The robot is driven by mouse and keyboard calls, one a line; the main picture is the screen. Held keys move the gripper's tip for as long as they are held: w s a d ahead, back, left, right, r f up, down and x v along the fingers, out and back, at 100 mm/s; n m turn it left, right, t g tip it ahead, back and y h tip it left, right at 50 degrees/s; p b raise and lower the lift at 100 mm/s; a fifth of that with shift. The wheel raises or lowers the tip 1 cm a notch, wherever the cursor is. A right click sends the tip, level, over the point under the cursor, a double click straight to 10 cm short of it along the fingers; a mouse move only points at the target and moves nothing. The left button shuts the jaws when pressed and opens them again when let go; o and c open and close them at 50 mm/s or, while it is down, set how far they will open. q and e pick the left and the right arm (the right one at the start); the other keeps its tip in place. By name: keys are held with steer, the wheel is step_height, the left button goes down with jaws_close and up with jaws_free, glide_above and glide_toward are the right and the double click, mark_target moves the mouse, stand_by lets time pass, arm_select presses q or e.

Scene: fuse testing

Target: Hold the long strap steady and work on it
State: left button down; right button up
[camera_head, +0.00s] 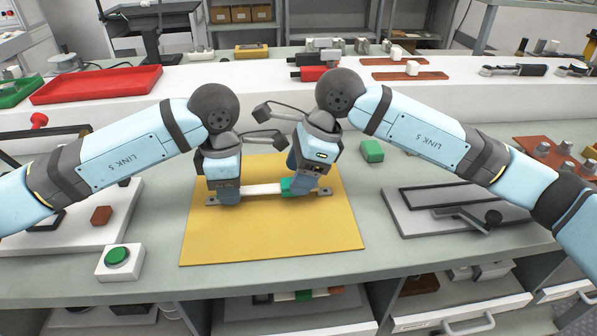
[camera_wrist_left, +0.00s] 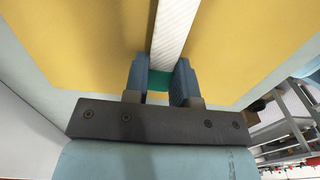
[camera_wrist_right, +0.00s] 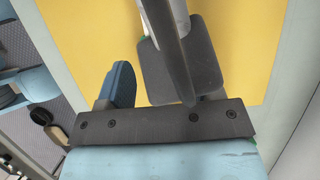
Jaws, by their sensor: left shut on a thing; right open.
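The long strap (camera_head: 263,189) lies across the yellow mat (camera_head: 270,240); it has a white middle, green near its right end and metal tabs at the ends. My left gripper (camera_head: 224,200) is shut on its left part. In the left wrist view the white strap (camera_wrist_left: 169,30) runs away from the fingers (camera_wrist_left: 160,80), with a green part between them. My right gripper (camera_head: 300,190) is open at the green right part. In the right wrist view its fingers (camera_wrist_right: 145,85) are apart; a dark bar crosses in front and hides much of the strap (camera_wrist_right: 181,15).
A green button box (camera_head: 118,260) sits front left. A red tray (camera_head: 97,84) is on the raised shelf. The front of the mat is clear.

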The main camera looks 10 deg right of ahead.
mark_target(319, 186)
arm_select(q)
steer(key=shift+a+f, duration=0.1)
steer(key=shift+f, duration=0.05)
arm_select(e)
steer(key=shift+a+f, duration=0.1)
steer(key=shift+f, duration=0.15)
jaws_close()
steer(key=d, duration=0.4)
steer(key=shift+d, duration=0.1)
jaws_free()
steer(key=v, duration=1.2)
